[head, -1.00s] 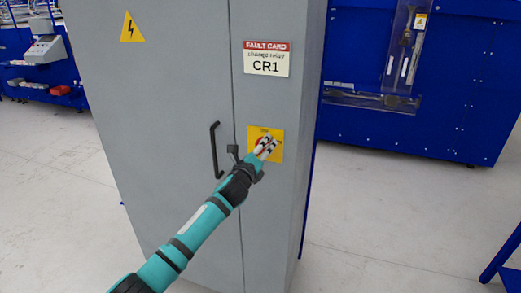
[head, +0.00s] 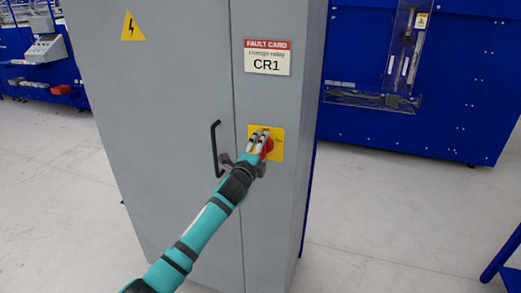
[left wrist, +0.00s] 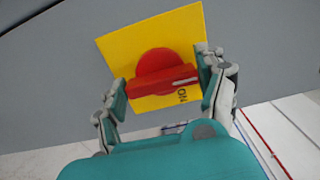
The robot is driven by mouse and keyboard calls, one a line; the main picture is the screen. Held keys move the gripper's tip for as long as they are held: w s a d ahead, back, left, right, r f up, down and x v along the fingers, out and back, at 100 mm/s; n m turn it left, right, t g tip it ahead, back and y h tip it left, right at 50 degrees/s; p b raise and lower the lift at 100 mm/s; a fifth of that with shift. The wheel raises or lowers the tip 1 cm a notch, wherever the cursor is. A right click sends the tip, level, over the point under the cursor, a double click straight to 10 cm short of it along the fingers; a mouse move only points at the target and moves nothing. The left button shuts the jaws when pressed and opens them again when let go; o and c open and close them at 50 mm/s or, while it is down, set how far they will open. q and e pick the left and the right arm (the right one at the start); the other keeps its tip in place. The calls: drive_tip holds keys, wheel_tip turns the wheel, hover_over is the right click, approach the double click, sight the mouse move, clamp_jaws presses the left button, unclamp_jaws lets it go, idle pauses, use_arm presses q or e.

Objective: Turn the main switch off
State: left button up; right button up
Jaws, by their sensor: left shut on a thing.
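The main switch is a red rotary knob (head: 268,149) with a bar handle, on a yellow plate (head: 278,152) on the grey cabinet's narrow right door. In the left wrist view the red handle (left wrist: 162,83) lies almost level across the picture, with the letters ON beside its right end. My left gripper (head: 259,139) is at the switch. In the left wrist view its two fingers (left wrist: 160,88) stand at the two ends of the handle, shut on it. In the head view the fingers hide part of the knob. My right gripper is not in view.
The grey cabinet (head: 180,90) has a black door handle (head: 215,150) just left of my left gripper. A fault card (head: 267,57) reading CR1 is above the switch. A blue panel (head: 455,90) stands behind at right. Pale floor (head: 390,220) is clear at right.

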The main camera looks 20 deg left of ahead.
use_arm(q)
drive_tip(key=shift+f, duration=0.1)
idle(0.4)
drive_tip(key=o, duration=1.2)
drive_tip(key=shift+c, duration=0.2)
drive_tip(key=shift+s, duration=0.1)
drive_tip(key=s, duration=1.2)
drive_tip(key=shift+a, duration=0.25)
drive_tip(key=shift+w, duration=0.1)
